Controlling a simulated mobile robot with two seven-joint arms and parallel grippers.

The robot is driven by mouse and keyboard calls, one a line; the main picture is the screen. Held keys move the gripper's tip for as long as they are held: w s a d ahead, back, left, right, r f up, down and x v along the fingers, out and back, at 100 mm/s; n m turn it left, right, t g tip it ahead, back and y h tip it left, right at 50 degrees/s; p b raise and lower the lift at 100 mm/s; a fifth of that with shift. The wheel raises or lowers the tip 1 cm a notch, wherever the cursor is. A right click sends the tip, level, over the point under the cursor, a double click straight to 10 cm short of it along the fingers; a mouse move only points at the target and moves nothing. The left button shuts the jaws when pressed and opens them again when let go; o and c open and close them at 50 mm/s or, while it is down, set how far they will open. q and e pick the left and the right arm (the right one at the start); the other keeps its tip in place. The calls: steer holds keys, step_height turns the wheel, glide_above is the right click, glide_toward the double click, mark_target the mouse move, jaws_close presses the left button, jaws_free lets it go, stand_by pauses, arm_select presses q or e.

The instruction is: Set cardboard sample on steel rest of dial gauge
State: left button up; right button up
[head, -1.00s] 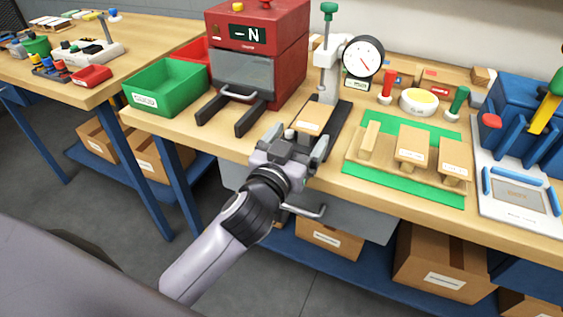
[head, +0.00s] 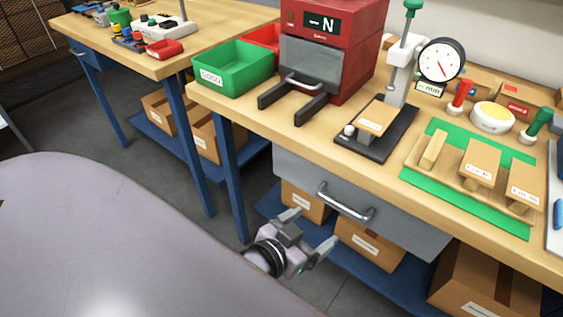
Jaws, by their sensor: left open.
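A cardboard sample (head: 375,119) lies flat on the small rest of the dial gauge, above its dark base (head: 372,148). The gauge's grey column (head: 400,75) rises behind the sample, with a green-topped lever and a round white dial (head: 441,60) at its right. My left gripper (head: 309,229) is open and empty, low in front of the bench, below the drawer handle and well away from the sample. The steel rest is mostly hidden under the sample. My right gripper is not in view.
A red machine (head: 340,25) with a forked front and a green bin (head: 235,69) stand left of the gauge. A green mat (head: 430,190) with a wooden rack of cardboard pieces (head: 480,163) lies right. A drawer handle (head: 345,203) juts out near my left gripper.

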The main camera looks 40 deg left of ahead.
arm_select(q)
steer(key=s+a+f+g, duration=0.2)
steer(key=s+f, duration=0.6)
steer(key=f, duration=0.4)
steer(key=shift+s+a+g, duration=0.2)
steer(key=shift+a+g, duration=0.2)
steer(key=shift+g, duration=0.2)
steer(key=shift+r, duration=0.15)
